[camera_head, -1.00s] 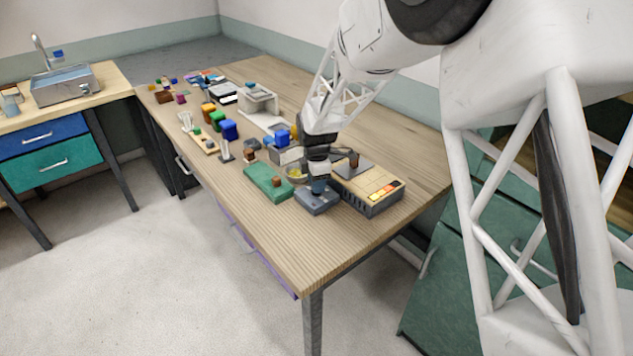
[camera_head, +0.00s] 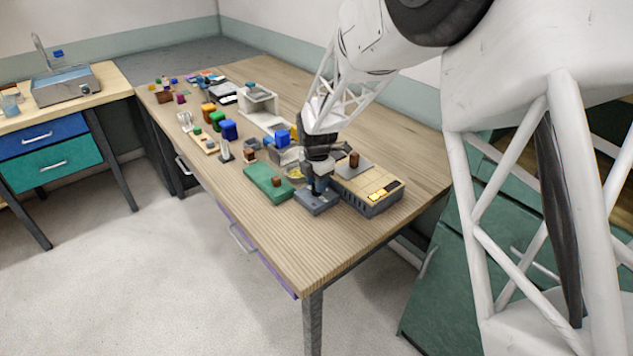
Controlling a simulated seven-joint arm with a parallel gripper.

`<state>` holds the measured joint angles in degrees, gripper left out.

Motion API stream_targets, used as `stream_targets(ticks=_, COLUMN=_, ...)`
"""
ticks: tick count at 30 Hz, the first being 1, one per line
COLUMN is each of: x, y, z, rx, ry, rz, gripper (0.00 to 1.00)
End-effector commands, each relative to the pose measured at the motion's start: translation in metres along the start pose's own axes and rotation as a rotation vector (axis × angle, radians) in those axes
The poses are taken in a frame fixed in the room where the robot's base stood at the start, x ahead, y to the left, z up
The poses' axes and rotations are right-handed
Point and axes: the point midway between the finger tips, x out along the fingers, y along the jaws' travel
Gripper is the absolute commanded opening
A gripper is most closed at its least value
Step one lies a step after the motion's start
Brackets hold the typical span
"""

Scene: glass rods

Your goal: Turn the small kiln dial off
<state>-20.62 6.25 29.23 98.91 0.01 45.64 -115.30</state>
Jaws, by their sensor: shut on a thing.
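A small grey-blue box (camera_head: 317,203) stands near the front right of the table, and the dial is on its top. My gripper (camera_head: 318,187) points down over this box and is shut on the dial. The fingers hide most of the dial, so its angle cannot be read. Right beside the box is a larger low unit (camera_head: 372,208) with a dark vented side and a tan tiled top. A small yellow-orange patch shows at the front corner of that top.
A brown cylinder (camera_head: 354,159) stands on a grey plate behind the tiled top. Several coloured blocks and trays fill the table further back. The front of the table is clear.

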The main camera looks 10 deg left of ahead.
Motion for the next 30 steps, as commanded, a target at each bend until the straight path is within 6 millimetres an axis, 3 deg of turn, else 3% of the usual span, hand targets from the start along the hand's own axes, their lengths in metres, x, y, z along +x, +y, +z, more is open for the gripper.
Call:
stream_targets(ticks=2, x=-0.001, y=0.0, z=0.0, rx=0.0, ry=-0.001, rz=0.002, gripper=0.1)
stream_targets(ticks=3, x=-0.001, y=0.0, z=0.0, rx=0.0, ry=-0.001, rz=0.002, gripper=0.39)
stream_targets(ticks=7, x=-0.001, y=0.0, z=0.0, rx=0.0, ry=-0.001, rz=0.001, gripper=0.58)
stream_targets(ticks=20, x=-0.005, y=0.0, z=0.0, rx=0.001, ry=-0.001, rz=0.001, gripper=0.6)
stream_targets(ticks=30, x=-0.04, y=0.001, z=0.0, rx=0.001, ry=-0.002, rz=0.003, gripper=0.6)
